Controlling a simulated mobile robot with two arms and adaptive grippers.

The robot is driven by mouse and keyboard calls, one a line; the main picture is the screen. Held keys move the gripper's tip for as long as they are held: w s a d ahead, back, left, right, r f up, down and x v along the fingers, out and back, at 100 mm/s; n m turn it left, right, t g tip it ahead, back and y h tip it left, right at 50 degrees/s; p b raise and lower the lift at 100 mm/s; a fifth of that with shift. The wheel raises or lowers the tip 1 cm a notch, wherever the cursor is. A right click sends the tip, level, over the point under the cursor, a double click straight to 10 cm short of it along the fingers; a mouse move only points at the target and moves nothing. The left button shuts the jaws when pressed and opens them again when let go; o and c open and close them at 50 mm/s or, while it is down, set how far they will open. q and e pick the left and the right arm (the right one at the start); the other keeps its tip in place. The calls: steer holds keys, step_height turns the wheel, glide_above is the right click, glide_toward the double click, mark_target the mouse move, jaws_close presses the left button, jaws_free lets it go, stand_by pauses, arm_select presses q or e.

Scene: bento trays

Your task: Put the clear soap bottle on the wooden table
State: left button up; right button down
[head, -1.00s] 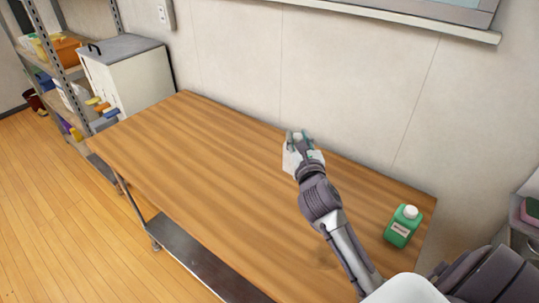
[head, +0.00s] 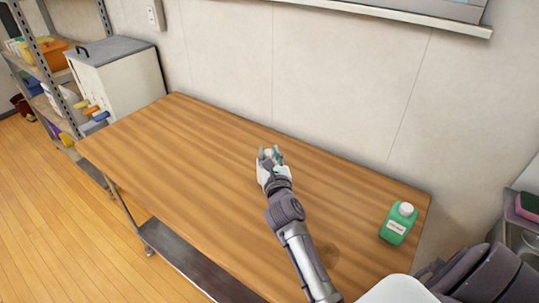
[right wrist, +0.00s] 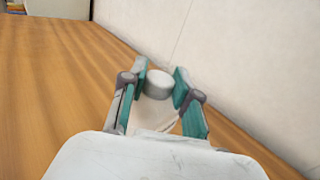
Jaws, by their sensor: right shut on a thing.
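The wooden table (head: 190,150) stands against the wall. My right gripper (head: 270,156) is over the table's middle, toward its back half. In the right wrist view my right gripper (right wrist: 160,88) is shut on the clear soap bottle (right wrist: 157,115), its two teal pads on either side of the bottle's white cap. The bottle looks upright. Whether its base touches the table cannot be told, since the gripper hides the lower part. My left gripper is not in view.
A green bottle with a white cap (head: 398,223) stands at the table's right end. A grey-topped white cabinet (head: 118,75) and a metal shelf rack (head: 50,70) are beyond the left end. The table's left half is clear.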

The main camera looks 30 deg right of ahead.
steer(key=shift+f, duration=0.2)
steer(key=c, duration=0.8)
jaws_free()
steer(key=shift+c, duration=0.2)
steer(key=shift+r, duration=0.2)
steer(key=b+v, duration=0.2)
steer(key=v, duration=1)
